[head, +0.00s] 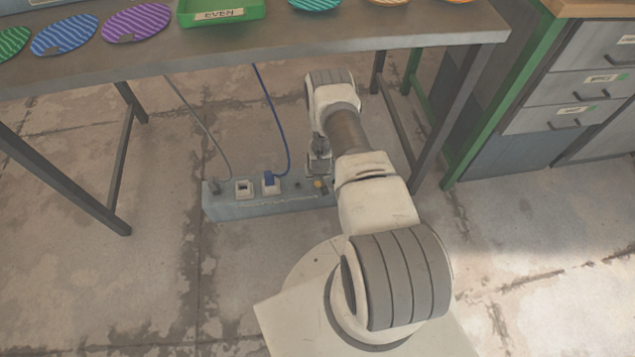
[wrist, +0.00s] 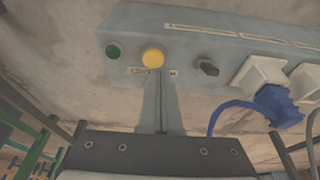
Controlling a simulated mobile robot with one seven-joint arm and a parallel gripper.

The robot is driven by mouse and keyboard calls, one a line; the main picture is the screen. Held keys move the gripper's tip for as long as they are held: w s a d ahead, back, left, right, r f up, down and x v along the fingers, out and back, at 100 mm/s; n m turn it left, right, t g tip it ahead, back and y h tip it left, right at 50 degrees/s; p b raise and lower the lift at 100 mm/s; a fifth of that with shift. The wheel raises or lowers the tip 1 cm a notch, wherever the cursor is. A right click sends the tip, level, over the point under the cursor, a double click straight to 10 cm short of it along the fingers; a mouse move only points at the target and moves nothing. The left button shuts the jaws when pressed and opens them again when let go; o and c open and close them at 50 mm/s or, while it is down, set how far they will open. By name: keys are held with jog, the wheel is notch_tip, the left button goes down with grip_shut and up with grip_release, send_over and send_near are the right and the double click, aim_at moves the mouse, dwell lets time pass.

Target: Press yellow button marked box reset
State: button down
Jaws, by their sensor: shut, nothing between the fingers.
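The yellow button (wrist: 153,57) is a round knob on the grey-blue box (wrist: 200,50), with a small label just below it in the wrist view. In the head view the button (head: 320,184) shows small near the right end of the box (head: 262,207), which lies on the floor under the table. My gripper (wrist: 161,74) is shut and empty. Its fingertips are close to the button and appear just below it in the wrist view; I cannot tell whether they touch it. In the head view my gripper (head: 319,168) is just above the button.
A green button (wrist: 113,51) and a black switch (wrist: 207,68) flank the yellow one. A blue plug (wrist: 277,106) sits in a white socket, and its blue cable (head: 280,115) rises to the table (head: 250,55). Table legs (head: 450,110) stand to both sides.

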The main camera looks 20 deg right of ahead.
jog(key=d+p+v, duration=0.1)
jog(key=p+v, duration=0.3)
jog(key=v, duration=0.6)
jog(key=shift+a+r, duration=0.4)
jog(key=shift+a, duration=0.1)
